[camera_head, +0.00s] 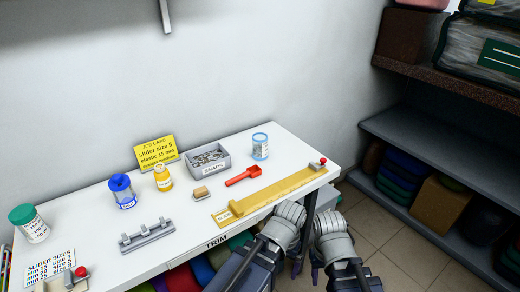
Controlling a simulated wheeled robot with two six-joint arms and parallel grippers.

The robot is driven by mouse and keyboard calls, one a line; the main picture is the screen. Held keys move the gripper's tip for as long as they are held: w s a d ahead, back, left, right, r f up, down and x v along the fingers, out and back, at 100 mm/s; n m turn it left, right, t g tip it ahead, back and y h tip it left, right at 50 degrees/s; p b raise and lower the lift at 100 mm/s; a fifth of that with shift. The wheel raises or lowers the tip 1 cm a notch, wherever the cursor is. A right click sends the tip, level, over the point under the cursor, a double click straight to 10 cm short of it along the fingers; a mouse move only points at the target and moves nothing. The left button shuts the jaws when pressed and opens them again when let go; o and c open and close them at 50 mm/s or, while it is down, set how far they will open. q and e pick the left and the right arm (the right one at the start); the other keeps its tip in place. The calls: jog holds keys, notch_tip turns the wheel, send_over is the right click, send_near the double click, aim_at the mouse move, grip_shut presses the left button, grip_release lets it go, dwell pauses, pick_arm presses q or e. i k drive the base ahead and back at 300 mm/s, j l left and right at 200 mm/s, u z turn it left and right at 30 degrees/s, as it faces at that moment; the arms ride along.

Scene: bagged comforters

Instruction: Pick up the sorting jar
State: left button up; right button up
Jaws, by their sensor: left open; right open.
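Several jars stand upright on the white table, and I cannot tell from their labels which is the sorting jar. A clear jar with a blue rim and label (260,146) is at the back right. A blue-topped jar (122,190) and a yellow bottle (163,178) stand left of the middle. A white jar with a green lid (29,223) is at the far left. My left gripper (291,212) is open at the table's front right edge. My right gripper (328,222) is open just right of it, past the edge. Both are apart from the jars.
The white table (190,235) also holds a snaps tray (208,160), a red scoop (243,176), a yellow ruler board (270,195), a grey rack (147,235) and a yellow job card (156,151). Loaded shelves (430,150) stand at right, with tiled floor between.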

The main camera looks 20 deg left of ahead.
aim_at(259, 140)
jog(key=i+l+u, duration=0.15)
jog(key=l, duration=0.15)
jog(key=i+l+u, duration=0.2)
jog(key=l, duration=0.15)
jog(key=i+l+u, duration=0.15)
jog(key=l, duration=0.2)
